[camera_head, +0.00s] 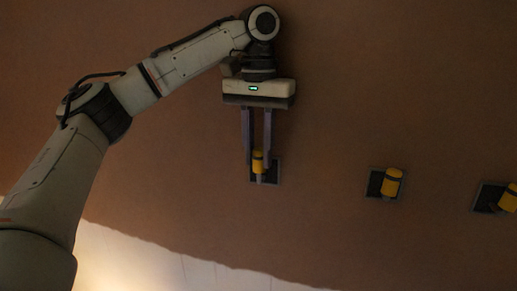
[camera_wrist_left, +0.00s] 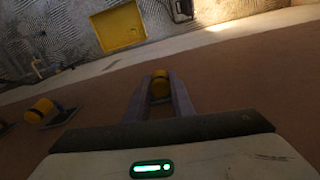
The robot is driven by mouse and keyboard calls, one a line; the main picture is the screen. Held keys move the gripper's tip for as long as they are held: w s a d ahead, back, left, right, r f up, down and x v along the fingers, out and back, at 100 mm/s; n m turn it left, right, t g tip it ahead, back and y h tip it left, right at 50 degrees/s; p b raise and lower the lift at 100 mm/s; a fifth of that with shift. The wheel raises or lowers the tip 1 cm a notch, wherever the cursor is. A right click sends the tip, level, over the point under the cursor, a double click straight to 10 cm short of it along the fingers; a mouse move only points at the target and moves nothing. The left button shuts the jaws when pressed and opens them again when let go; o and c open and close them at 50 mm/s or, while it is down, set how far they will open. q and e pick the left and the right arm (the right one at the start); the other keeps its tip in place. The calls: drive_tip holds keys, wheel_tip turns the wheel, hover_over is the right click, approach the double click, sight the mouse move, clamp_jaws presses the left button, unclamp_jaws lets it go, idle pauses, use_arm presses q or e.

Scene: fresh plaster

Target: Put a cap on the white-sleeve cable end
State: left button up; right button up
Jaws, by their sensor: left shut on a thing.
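My left gripper (camera_head: 258,166) is shut on a yellow cap (camera_head: 258,158) with a dark band. The cap is upright between the two fingertips, at the leftmost dark wall box (camera_head: 273,178). A short pale piece, perhaps the cable end (camera_head: 260,178), shows just under the cap; I cannot tell its sleeve colour for sure, nor how far the cap is seated on it. The left wrist view shows the same cap (camera_wrist_left: 161,80) between the fingers (camera_wrist_left: 160,92). My right gripper is not in view.
Two more wall boxes stand to the right, the middle one (camera_head: 375,183) with a yellow cap (camera_head: 392,182), the far one with a tilted yellow cap (camera_head: 508,198). The brown plaster between them is clear. A yellow panel (camera_wrist_left: 118,27) shows in the left wrist view.

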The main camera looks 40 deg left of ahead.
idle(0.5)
use_arm(q)
drive_tip(key=shift+s+p, duration=0.15)
drive_tip(key=shift+p, duration=0.25)
drive_tip(key=shift+f, duration=0.25)
drive_tip(key=shift+f, duration=0.25)
drive_tip(key=o, duration=1.1)
drive_tip(key=shift+r, duration=0.4)
wheel_tip(320, 180, up, 10)
drive_tip(key=shift+f, duration=0.25)
